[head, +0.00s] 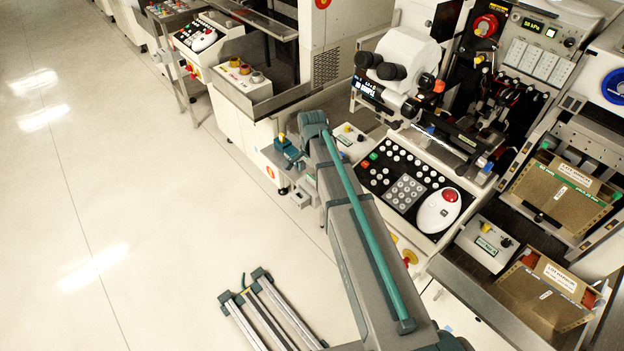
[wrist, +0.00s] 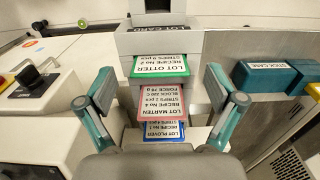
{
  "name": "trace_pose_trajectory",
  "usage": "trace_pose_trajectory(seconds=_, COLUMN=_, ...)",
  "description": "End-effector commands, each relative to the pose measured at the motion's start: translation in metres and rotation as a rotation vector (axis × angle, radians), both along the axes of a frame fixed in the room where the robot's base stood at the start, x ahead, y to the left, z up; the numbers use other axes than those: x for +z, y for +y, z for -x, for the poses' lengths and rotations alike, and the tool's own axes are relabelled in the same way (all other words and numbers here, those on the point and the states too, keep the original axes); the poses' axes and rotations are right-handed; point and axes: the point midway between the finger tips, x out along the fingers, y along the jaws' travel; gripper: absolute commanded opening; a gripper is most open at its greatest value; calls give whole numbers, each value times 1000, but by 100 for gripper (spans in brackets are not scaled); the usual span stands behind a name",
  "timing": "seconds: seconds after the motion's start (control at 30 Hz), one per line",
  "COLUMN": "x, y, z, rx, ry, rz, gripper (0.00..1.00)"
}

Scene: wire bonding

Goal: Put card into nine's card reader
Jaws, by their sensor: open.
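In the wrist view a grey card rack (wrist: 155,42) marked LOT CARD holds stacked lot cards. The green-edged LOT OTTER card (wrist: 162,67) is uppermost. Below it are the red LOT MARTEN card (wrist: 161,100) and the blue LOT PLOVER card (wrist: 165,130). My gripper (wrist: 166,98) is open, with one finger to each side of the cards; I cannot see either finger touching them. In the head view my arm reaches toward the consoles, and the gripper is not clearly seen. Which device is nine's card reader I cannot tell.
A teal box labelled STICK CASE (wrist: 266,78) lies right of the rack. A panel with a black knob (wrist: 31,80) stands at the left. In the head view a console with a keypad (head: 404,192) and a white trackball (head: 438,210) is right of my arm. Open floor (head: 130,200) lies left.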

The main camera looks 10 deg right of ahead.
Motion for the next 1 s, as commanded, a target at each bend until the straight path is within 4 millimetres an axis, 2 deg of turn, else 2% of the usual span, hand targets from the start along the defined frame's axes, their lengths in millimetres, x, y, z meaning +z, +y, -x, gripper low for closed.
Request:
trace_pose_trajectory(seconds=0.3, x=60, y=0, z=-1, rx=0, ry=-2, rz=0, gripper=93)
trace_pose_trajectory(seconds=0.5, x=88, y=0, z=0, rx=0, ry=-2, rz=0, gripper=93)
trace_pose_trajectory(seconds=0.7, x=98, y=0, z=0, rx=0, ry=0, rz=0, gripper=93)
trace_pose_trajectory(seconds=1.0, x=99, y=0, z=0, rx=0, ry=0, rz=0, gripper=93)
